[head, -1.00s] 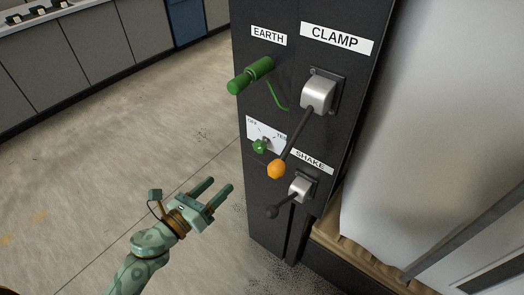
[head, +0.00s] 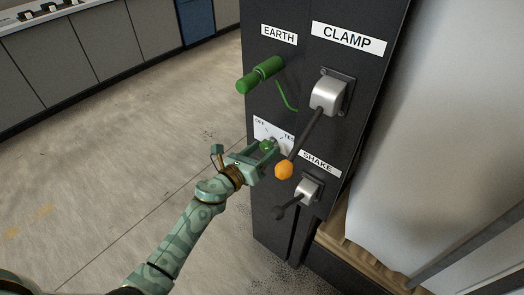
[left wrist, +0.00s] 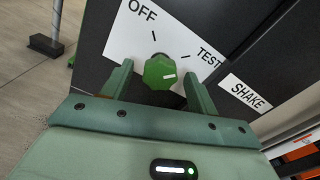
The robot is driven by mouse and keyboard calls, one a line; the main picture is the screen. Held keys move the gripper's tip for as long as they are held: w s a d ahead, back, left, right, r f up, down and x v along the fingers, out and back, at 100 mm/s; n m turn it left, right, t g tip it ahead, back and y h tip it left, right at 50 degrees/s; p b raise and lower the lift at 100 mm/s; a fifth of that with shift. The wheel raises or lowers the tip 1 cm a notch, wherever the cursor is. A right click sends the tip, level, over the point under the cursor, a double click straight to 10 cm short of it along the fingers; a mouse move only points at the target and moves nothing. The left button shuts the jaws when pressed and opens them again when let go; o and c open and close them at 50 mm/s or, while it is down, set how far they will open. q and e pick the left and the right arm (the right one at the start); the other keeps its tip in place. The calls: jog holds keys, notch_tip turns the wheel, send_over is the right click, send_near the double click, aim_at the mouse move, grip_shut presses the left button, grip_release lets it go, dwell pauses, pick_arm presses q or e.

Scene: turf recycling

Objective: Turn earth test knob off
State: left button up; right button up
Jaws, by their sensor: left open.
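The green earth test knob (head: 266,146) sits on a white plate (head: 261,127) marked OFF and TEST, on the dark panel below the EARTH label. In the left wrist view one finger of the gripper (left wrist: 158,82) is on each side of the knob, with gaps between. My right gripper is not in view.
The CLAMP lever with its orange ball (head: 284,170) hangs just right of my left gripper. The SHAKE lever (head: 279,212) is below. A green EARTH handle (head: 260,75) and a green cable are above. Open floor lies to the left.

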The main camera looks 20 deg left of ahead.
pick_arm(q)
jog(key=c, duration=1)
jog(key=shift+n, duration=0.4)
jog(key=n+p, duration=0.1)
jog(key=n, duration=0.2)
jog(key=shift+n, duration=0.3)
jog(key=n+p, duration=0.1)
jog(key=n, duration=0.3)
jog(key=shift+r+n, duration=0.1)
jog(key=shift+n, duration=0.2)
jog(key=n+p, duration=0.2)
jog(key=n, duration=0.3)
jog(key=shift+a+n+p, duration=0.1)
jog(key=shift+n+p, duration=0.35)
jog(key=shift+n, duration=1.45)
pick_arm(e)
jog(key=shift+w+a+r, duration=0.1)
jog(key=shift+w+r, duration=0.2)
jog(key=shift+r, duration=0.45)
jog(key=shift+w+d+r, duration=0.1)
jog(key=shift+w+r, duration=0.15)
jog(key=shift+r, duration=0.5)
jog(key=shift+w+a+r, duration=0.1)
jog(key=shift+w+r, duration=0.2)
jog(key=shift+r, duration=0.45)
